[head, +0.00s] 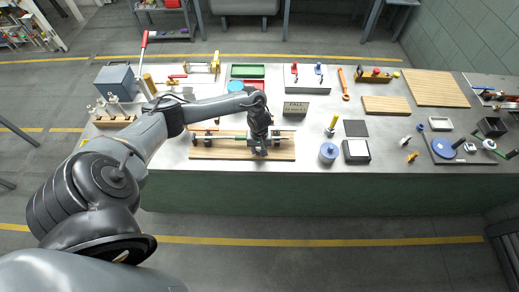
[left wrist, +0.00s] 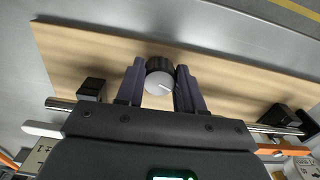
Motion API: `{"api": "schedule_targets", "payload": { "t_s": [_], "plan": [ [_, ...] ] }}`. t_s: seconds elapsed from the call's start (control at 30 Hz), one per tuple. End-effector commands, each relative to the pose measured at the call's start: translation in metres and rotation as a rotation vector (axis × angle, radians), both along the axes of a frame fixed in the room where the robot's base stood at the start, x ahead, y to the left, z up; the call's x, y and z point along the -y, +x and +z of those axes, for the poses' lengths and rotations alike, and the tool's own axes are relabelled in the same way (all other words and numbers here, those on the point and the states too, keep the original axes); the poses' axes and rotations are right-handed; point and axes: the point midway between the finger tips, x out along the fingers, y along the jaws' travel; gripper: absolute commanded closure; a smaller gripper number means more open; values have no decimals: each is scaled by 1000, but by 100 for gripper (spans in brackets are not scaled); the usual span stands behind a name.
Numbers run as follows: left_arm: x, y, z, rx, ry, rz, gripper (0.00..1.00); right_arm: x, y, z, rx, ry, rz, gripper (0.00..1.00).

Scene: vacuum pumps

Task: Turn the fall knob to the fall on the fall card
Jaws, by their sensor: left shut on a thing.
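The fall card (head: 296,108) stands upright on the bench just behind and right of my left gripper. It reads FALL on top; the smaller line below is too small to read. My left gripper (head: 260,152) points down over a wooden board (head: 225,153) with a rod assembly on it. In the left wrist view, its two dark fingers are shut on the fall knob (left wrist: 160,82), a round knob with a black ribbed rim and a pale face bearing a short mark. The knob is hidden by the gripper in the head view. My right gripper is not in view.
A blue knobbed part (head: 328,152) and a black-framed white pad (head: 356,150) stand right of the board. A yellow-handled tool (head: 331,126) is behind them. A green tray (head: 247,71) lies at the back.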

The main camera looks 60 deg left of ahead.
Motion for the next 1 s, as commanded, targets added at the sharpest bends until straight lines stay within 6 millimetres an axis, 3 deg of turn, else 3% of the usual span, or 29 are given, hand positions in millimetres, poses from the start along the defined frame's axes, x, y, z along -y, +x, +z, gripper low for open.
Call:
{"api": "schedule_targets", "payload": {
  "t_s": [0.03,0.07,0.23,0.63,1.0],
  "plan": [
    [-1,-1,-7,-3,4,76,99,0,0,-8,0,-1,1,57],
    [0,-1,-1,-4,3,98,61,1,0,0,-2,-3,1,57],
    [-1,-1,-4,-4,3,86,35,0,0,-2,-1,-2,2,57],
    [0,0,0,-1,2,83,35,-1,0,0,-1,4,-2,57],
    [0,0,9,-1,0,83,35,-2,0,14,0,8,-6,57]
  ]
}}
